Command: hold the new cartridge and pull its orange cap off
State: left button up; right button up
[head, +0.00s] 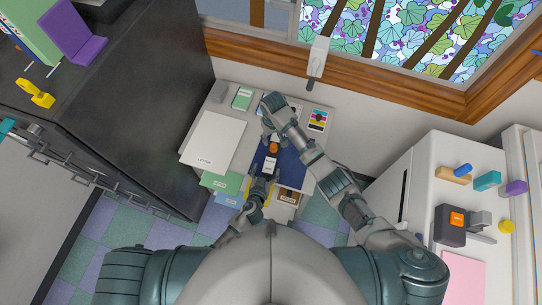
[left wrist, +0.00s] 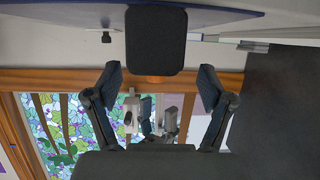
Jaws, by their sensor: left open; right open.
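The new cartridge (head: 269,165) is a dark block with a white label, lying on a dark blue mat (head: 292,168). Its orange cap (head: 273,148) is at the end away from me. In the left wrist view the cartridge shows as a black block (left wrist: 155,38) with a sliver of orange at its lower edge. My left gripper (head: 263,181) is open at the cartridge's near end; in the left wrist view its fingers (left wrist: 160,74) stand apart, either side of the block's line. Contact cannot be told. My right gripper (head: 268,134) is open beyond the orange cap, partly hidden by its wrist.
A white tray or sheet (head: 212,141) and green folders (head: 221,182) lie left of the mat. A colour-printed card (head: 317,120) lies right. A dark cabinet (head: 120,95) bounds the left; a white cabinet (head: 420,185) with several small objects stands right.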

aim_at(269, 166)
pick_arm(q)
jog(key=x, duration=0.5)
jog(key=shift+w+d, duration=0.15)
jog(key=shift+d, duration=0.3)
pick_arm(e)
jog(key=shift+d, duration=0.45)
pick_arm(q)
jog(key=shift+a, duration=0.1)
pick_arm(e)
jog(key=shift+a, duration=0.15)
